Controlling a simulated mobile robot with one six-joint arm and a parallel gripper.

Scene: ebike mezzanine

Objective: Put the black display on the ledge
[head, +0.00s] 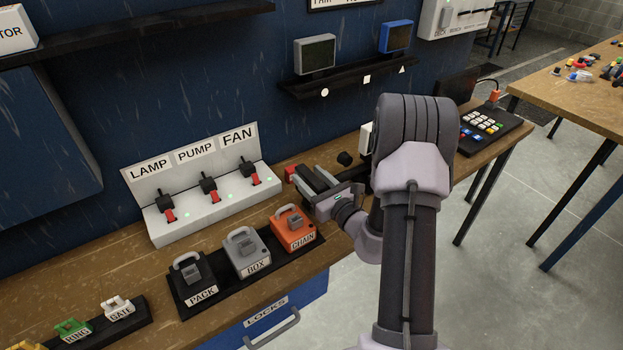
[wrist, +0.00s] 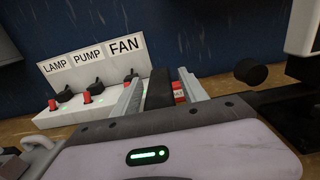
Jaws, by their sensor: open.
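The ledge (head: 345,84) is a black wall shelf with white circle, square and triangle marks on its front. A grey display (head: 315,54) stands over the circle side and a blue display (head: 396,37) over the triangle side. The stretch between them, above the square, is bare. My gripper (head: 305,178) is open, low over the workbench right of the switch panel. A dark block (wrist: 158,90) shows between its fingers in the wrist view; I cannot tell whether it is the black display or whether the fingers touch it. No other clear black display shows; my arm hides part of the bench.
The LAMP, PUMP, FAN switch panel (head: 205,190) stands left of my gripper. Padlocks, including the orange CHAIN one (head: 293,228), sit in front. A red item (wrist: 179,92) is by the fingers. A black knob (wrist: 250,72) and keypad (head: 485,128) are to the right.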

